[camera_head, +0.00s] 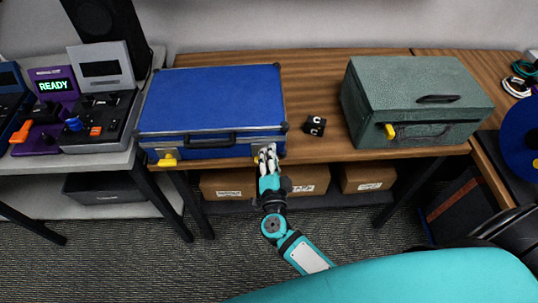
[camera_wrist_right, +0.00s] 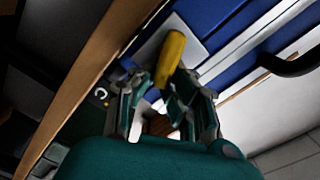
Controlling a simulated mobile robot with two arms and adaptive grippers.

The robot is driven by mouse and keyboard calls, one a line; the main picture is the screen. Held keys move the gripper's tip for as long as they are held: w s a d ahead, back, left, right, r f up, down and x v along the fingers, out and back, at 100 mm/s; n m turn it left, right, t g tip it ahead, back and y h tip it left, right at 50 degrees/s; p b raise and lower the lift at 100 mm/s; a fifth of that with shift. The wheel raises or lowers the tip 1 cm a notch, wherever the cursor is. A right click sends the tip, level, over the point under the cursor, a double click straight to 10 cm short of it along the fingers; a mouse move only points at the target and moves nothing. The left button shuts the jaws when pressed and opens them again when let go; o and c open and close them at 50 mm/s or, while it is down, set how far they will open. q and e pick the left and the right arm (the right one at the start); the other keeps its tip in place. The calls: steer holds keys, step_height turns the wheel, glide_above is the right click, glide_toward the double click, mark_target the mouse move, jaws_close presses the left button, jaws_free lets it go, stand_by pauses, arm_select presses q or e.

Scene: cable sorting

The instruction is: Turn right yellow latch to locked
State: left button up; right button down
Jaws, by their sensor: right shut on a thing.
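The closed blue case (camera_head: 212,98) lies on the wooden table, its dark handle and two yellow latches on the front side. The left yellow latch (camera_head: 167,160) is in plain view in the head view. The right yellow latch (camera_wrist_right: 170,58) sits on a light metal plate; in the head view it is mostly hidden by my fingers. My right gripper (camera_head: 267,157) is at the case's front right corner. In the wrist view its fingers (camera_wrist_right: 160,97) are around the lower end of the right latch, shut on it. My left gripper is in neither view.
A small black cube (camera_head: 314,126) lies right of the case. A green box (camera_head: 412,95) with a yellow latch stands further right. Consoles (camera_head: 102,115), one reading READY, stand on the left table. Cardboard boxes (camera_head: 226,184) sit on a shelf below.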

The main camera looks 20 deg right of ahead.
steer(key=m+b, duration=0.1)
steer(key=m, duration=0.1)
steer(key=f+m+b, duration=0.1)
steer(key=m, duration=0.2)
steer(key=shift+s+d+f+m, duration=0.1)
steer(key=shift+d+f+m, duration=0.1)
steer(key=shift+m, duration=0.1)
stand_by(0.5)
steer(key=c, duration=1.3)
jaws_free()
steer(key=shift+a, duration=0.1)
steer(key=v, duration=1.2)
steer(key=shift+r, duration=0.1)
